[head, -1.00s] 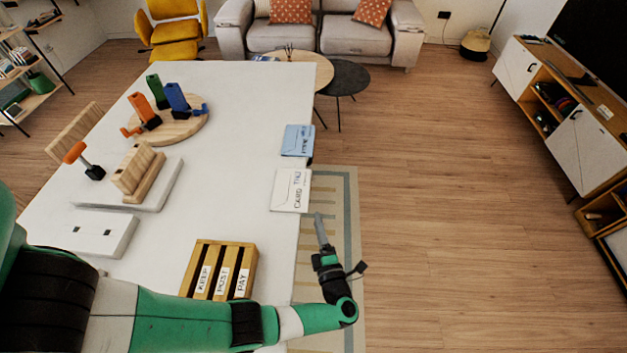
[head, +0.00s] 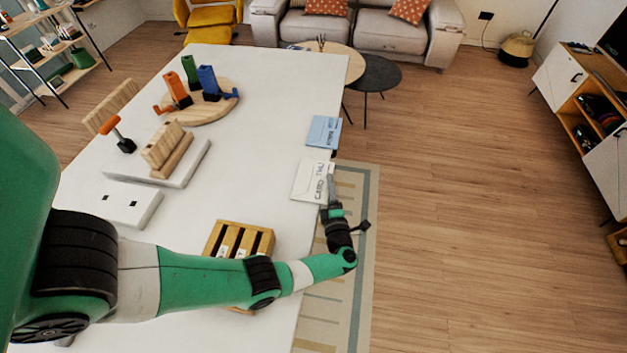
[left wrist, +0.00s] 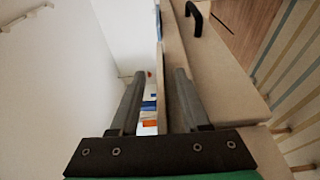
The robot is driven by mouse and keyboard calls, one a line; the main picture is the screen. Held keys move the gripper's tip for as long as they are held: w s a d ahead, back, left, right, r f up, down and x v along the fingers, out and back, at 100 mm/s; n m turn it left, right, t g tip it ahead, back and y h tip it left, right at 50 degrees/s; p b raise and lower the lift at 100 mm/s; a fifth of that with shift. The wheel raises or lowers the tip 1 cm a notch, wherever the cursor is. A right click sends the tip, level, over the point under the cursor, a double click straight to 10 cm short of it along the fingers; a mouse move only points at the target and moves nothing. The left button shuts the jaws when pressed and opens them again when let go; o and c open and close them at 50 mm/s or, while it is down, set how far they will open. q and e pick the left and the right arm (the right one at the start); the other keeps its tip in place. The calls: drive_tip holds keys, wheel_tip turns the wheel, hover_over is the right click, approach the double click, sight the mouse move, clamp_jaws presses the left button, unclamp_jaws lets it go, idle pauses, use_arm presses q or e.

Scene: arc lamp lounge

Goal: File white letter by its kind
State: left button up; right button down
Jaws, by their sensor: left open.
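The white letter (head: 310,180) lies on the white table at its right edge, with dark handwriting on it. My left gripper (head: 331,181) is at the letter's right edge, its fingers overlapping that edge in the head view. It is open; in the left wrist view its two fingers (left wrist: 159,76) stand apart on either side of a thin pale edge. I cannot tell whether they touch the letter. A wooden sorter (head: 240,228) with several slots stands nearer, its front and labels partly hidden behind my left arm. My right gripper is not in view.
A blue letter (head: 323,131) lies just beyond the white one. A round wooden board (head: 203,110) with coloured holders, a slotted wooden block (head: 167,150) and a white box (head: 127,205) are on the table's left. Open floor lies right of the table.

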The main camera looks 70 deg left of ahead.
use_arm(q)
clamp_jaws()
idle(0.5)
drive_tip(key=shift+r+p, duration=0.45)
drive_tip(key=shift+r, duration=0.05)
wheel_tip(320, 180, up, 3)
drive_tip(key=p, duration=0.2)
drive_tip(key=shift+r+p, duration=0.15)
drive_tip(key=shift+p, duration=0.15)
drive_tip(key=s+r+p, duration=0.1)
drive_tip(key=s+d+r+p, duration=0.1)
drive_tip(key=r+p, duration=0.1)
drive_tip(key=s+r+p, duration=0.1)
drive_tip(key=shift+s+d+r+p, duration=0.1)
drive_tip(key=shift+d+r+p, duration=0.2)
drive_tip(key=shift+d, duration=0.1)
drive_tip(key=s+d+r+p, duration=0.3)
drive_tip(key=s+d+r, duration=0.1)
drive_tip(key=s, duration=0.5)
drive_tip(key=shift+d, duration=0.55)
